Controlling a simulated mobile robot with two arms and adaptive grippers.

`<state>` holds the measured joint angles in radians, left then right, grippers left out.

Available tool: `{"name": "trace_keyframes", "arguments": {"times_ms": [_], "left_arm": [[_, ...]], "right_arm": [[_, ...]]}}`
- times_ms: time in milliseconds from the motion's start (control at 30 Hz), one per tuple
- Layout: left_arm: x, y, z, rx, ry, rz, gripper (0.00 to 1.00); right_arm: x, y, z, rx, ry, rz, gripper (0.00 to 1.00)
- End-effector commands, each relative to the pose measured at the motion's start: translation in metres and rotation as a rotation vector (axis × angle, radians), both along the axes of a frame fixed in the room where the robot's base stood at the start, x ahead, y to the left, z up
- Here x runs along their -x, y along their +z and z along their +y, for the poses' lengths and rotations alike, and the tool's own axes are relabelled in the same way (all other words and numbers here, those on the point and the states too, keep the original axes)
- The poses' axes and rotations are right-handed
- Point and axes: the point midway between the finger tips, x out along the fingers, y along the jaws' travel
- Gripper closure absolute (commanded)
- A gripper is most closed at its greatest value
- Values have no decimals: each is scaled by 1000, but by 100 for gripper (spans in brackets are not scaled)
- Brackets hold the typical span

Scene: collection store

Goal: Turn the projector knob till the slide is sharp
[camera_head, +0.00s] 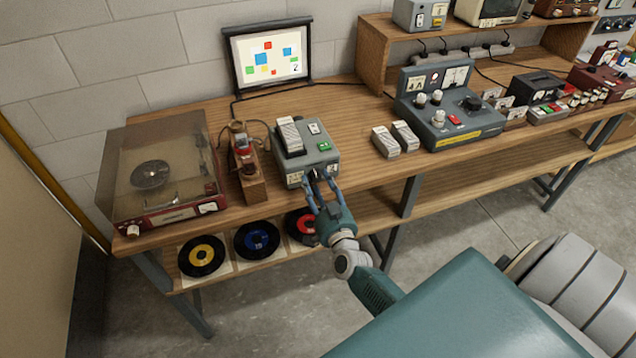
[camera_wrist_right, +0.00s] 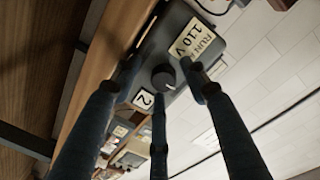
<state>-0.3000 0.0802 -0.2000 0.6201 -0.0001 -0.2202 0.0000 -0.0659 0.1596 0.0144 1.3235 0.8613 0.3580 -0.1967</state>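The grey projector (camera_head: 323,157) stands on the wooden bench, left of the middle in the head view. Its dark round knob (camera_wrist_right: 163,77) shows in the wrist view, between a "110 V" label and a "2" label. My right gripper (camera_head: 318,183) is at the projector's front face. In the wrist view its three fingers (camera_wrist_right: 160,88) are spread around the knob; I cannot tell whether they touch it. The screen (camera_head: 268,57) behind shows coloured squares and a "2"; they look fairly distinct at this small size. My left gripper is out of view.
A record player (camera_head: 160,175) and a small wooden-based device (camera_head: 249,172) stand left of the projector. Two pale blocks (camera_head: 395,139) and a control console (camera_head: 448,118) stand to the right. Records (camera_head: 201,256) lie on the lower shelf. The bench between projector and blocks is clear.

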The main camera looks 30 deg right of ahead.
Motion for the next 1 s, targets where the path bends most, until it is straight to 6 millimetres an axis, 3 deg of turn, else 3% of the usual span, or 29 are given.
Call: {"name": "trace_keyframes", "arguments": {"times_ms": [333,700,1000], "left_arm": [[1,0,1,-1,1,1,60],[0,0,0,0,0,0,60],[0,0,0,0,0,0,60]], "right_arm": [[9,3,2,3,-3,-5,56],[81,3,23,1,-2,-1,56],[113,4,33,1,0,-3,56]]}}
